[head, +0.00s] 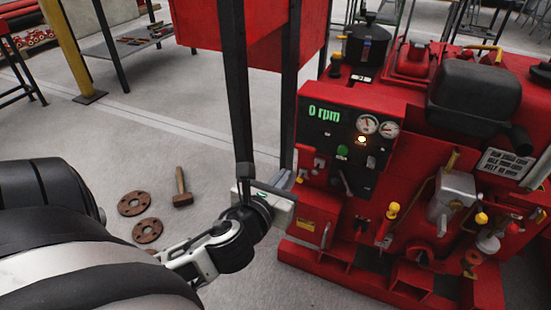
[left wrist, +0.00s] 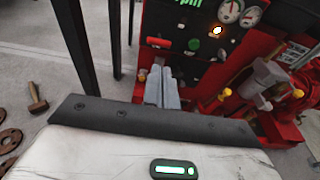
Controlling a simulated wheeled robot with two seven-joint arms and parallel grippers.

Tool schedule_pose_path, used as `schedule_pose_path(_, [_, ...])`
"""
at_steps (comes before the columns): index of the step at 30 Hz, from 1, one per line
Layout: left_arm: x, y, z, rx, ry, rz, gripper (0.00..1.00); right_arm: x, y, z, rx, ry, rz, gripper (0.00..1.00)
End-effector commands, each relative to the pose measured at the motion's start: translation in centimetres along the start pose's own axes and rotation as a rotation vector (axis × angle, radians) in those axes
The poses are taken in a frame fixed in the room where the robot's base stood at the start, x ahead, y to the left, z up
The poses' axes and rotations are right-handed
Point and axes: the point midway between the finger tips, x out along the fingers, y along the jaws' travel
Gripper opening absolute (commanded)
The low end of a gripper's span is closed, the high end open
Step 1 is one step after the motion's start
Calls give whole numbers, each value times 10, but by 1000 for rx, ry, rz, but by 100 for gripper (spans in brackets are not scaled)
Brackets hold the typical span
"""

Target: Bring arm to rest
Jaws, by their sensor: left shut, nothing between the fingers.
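My left arm comes in from the lower left in the head view. My left gripper (head: 284,180) is in front of the left side of the red pumpset (head: 345,94). In the left wrist view the gripper's two grey fingers (left wrist: 162,86) are together with nothing between them. The control panel (head: 338,143) shows "0 rpm" in green, with a lit amber lamp, a green button and two round gauges. In the head view the gripper appears close to the panel's lower left; whether it touches anything I cannot tell. My right gripper is not in view.
A red tank (head: 262,40) on dark legs stands behind the gripper. A yellow post (head: 68,45) and a tool bench (head: 130,40) stand farther back.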

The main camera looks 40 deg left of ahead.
Motion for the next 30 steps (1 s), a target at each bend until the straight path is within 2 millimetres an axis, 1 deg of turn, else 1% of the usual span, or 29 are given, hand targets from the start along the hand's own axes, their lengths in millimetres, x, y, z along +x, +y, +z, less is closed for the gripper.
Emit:
schedule_pose_path(1, [-8,0,0,-2,4,-1,0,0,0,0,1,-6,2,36])
schedule_pose_path(3, [-16,0,0,-2,3,-1,0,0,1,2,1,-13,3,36])
schedule_pose_path(6, [-23,0,0,-2,2,0,0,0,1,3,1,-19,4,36])
schedule_pose_path(13, [-25,0,0,-2,0,0,0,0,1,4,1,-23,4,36])
schedule_pose_path(15, [-26,-1,0,-12,4,-2,0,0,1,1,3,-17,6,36])
schedule_pose_path(17, [-27,-2,2,-57,19,-7,0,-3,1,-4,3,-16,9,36])
schedule_pose_path(20, [-34,-10,4,-267,87,-28,0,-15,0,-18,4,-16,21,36])
schedule_pose_path(23, [-47,-26,6,-650,209,-37,0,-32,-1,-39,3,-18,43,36])
schedule_pose_path(24, [-54,-34,6,-838,269,-31,0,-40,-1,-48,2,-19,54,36])
schedule_pose_path(26, [-66,-48,7,-1134,363,-3,0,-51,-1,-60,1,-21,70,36])
schedule_pose_path(27, [-74,-57,9,-1333,423,27,0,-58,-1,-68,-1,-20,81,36])
schedule_pose_path(29, [-86,-70,12,-1626,509,89,0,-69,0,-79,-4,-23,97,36])
schedule_pose_path(30, [-94,-79,15,-1814,562,139,0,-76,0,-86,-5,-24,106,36])
